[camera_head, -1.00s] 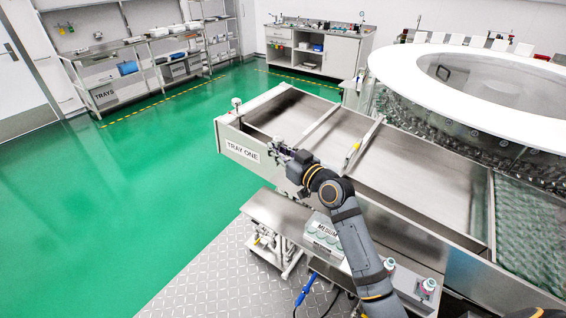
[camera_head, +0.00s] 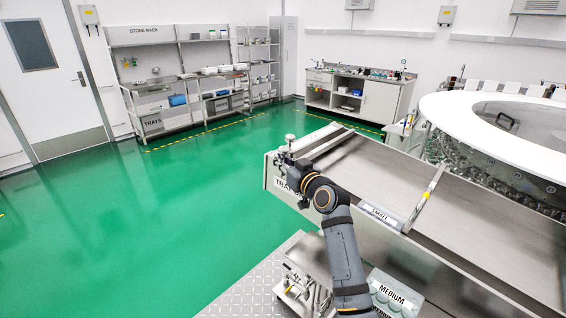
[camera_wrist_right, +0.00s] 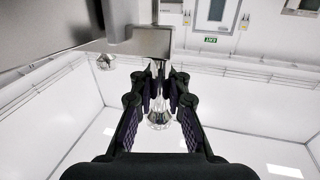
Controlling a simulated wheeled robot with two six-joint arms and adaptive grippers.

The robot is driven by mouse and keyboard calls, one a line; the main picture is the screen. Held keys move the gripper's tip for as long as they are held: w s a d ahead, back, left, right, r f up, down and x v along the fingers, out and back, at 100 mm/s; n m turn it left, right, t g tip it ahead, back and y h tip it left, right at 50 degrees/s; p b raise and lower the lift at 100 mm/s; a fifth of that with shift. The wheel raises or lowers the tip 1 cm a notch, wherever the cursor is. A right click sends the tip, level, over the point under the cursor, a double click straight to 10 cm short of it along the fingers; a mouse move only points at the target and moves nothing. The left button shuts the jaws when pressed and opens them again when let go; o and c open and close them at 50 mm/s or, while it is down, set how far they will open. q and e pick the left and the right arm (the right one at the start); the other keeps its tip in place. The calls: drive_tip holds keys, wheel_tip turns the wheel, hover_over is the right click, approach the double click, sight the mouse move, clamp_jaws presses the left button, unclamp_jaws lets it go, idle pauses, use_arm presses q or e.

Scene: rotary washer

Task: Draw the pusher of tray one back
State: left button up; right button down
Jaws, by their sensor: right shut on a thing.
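Tray one is the long steel tray (camera_head: 345,222) running from the centre toward the lower right. Its label plate (camera_head: 285,184) on the left end is partly hidden by my arm. The pusher is a thin bar (camera_head: 326,142) across the tray, close to the labelled end. My right gripper (camera_head: 284,158) is shut at the bar's near end, beside a round knob (camera_head: 289,139) on the tray's end. The grip itself is small and partly hidden. In the right wrist view the fingertips (camera_wrist_right: 158,72) are close together with a pale piece between them. My left gripper is out of view.
A second crossbar (camera_head: 425,198) with a yellow mark spans the tray farther right. The white-rimmed rotary washer (camera_head: 460,112) stands at the right. A MEDIUM box (camera_head: 392,295) is below the tray. Green floor (camera_head: 170,230) is clear to the left.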

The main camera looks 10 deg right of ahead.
drive_tip(key=shift+f, duration=0.1)
drive_tip(key=c, duration=1.3)
unclamp_jaws()
drive_tip(key=shift+a, duration=0.25)
drive_tip(key=shift+d, duration=0.1)
drive_tip(key=shift+s+d, duration=0.25)
drive_tip(key=shift+s, duration=0.15)
drive_tip(key=v, duration=1.1)
drive_tip(key=shift+s, duration=0.1)
